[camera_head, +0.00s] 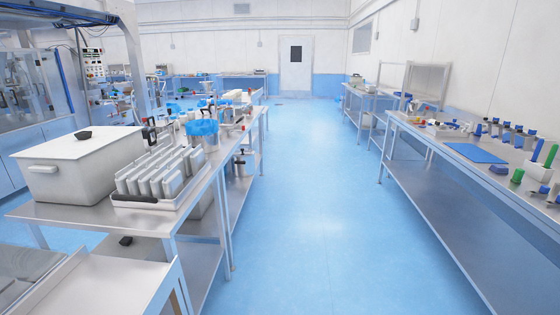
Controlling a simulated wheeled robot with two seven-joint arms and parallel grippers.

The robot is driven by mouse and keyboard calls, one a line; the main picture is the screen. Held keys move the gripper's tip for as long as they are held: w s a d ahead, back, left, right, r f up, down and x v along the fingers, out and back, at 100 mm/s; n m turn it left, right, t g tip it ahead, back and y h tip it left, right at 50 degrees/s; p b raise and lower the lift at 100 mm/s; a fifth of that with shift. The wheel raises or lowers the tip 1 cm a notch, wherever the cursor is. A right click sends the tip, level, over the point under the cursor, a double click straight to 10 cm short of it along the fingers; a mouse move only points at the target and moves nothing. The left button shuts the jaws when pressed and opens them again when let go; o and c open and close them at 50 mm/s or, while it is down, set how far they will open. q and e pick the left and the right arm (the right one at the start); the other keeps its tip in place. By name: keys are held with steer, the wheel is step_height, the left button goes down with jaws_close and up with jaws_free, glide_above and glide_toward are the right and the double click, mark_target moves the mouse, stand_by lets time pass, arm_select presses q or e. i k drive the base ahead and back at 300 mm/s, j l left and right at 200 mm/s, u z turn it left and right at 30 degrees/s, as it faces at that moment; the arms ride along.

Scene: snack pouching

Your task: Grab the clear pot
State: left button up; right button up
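No clear pot can be picked out with certainty. A greyish, see-through-looking container with a blue cover (203,129) stands on the left steel table, behind the rack of pale upright packs. A smaller pale pot with a dark knob (244,166) stands lower down, beside that table's far part. A large white lidded box (75,168) with a black knob sits at the near left of the table. Neither my left nor my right gripper is in view.
The left table (60,213) also holds the pack rack (165,187). An open blue floor aisle (310,200) runs to a far door (296,66). The right bench (440,150) holds a blue mat (474,153) and several small blue and green items.

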mark_target(237, 102)
steer(key=i, duration=3.45)
steer(key=i+l+u, duration=0.1)
steer(key=i, duration=0.75)
steer(key=i+l+u, duration=0.15)
steer(key=i, duration=0.7)
